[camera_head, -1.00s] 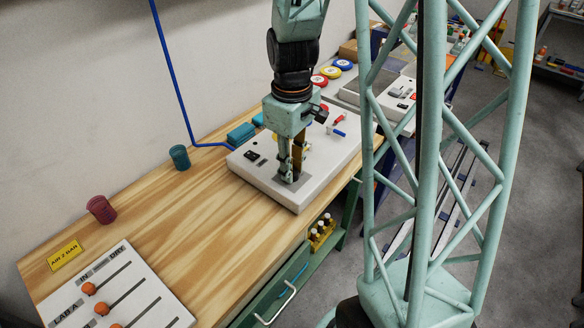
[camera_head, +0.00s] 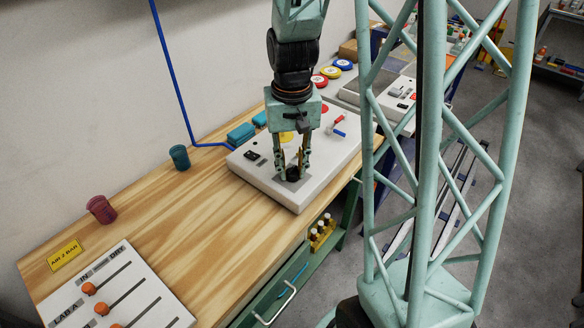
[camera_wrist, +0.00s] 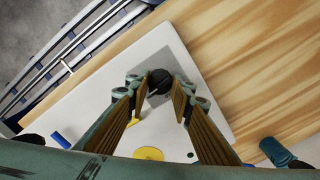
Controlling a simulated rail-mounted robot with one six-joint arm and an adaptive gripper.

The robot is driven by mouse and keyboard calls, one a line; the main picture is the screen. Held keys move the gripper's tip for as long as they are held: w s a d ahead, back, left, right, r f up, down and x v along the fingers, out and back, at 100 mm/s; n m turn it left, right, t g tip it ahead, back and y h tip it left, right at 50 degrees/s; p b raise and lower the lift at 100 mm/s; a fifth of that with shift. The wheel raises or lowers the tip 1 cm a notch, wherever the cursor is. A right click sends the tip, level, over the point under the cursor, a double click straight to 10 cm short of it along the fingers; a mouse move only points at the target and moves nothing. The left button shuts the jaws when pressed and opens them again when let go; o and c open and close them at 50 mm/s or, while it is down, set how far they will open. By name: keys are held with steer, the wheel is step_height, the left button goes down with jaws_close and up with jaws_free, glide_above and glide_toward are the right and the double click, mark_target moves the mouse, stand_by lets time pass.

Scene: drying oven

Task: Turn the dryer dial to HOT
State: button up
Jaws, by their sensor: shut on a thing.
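The dryer dial (camera_head: 293,174) is a small black knob on a grey square plate at the near end of a white panel (camera_head: 262,180). The dial also shows in the wrist view (camera_wrist: 159,80). My gripper (camera_head: 292,170) points straight down over it, with one finger on each side, shut on the dial. In the wrist view my gripper (camera_wrist: 158,90) has its fingertips at the dial's two sides. No HOT mark is legible, and the dial's pointer direction cannot be told.
The white panel also carries a yellow button (camera_head: 286,137), a red lever (camera_head: 338,121) and a blue lever (camera_head: 339,133). A teal cup (camera_head: 180,157) and a maroon cup (camera_head: 101,209) stand on the wooden bench (camera_head: 170,235). A slider board (camera_head: 125,285) lies at near left.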

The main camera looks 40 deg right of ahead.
mark_target(292, 169)
steer(key=m, duration=0.6)
steer(key=shift+m, duration=0.3)
stand_by(0.4)
steer(key=o, duration=0.9)
steer(key=shift+c, duration=0.2)
steer(key=shift+r, duration=0.15)
step_height(292, 169, up, 12)
stand_by(0.5)
stand_by(0.7)
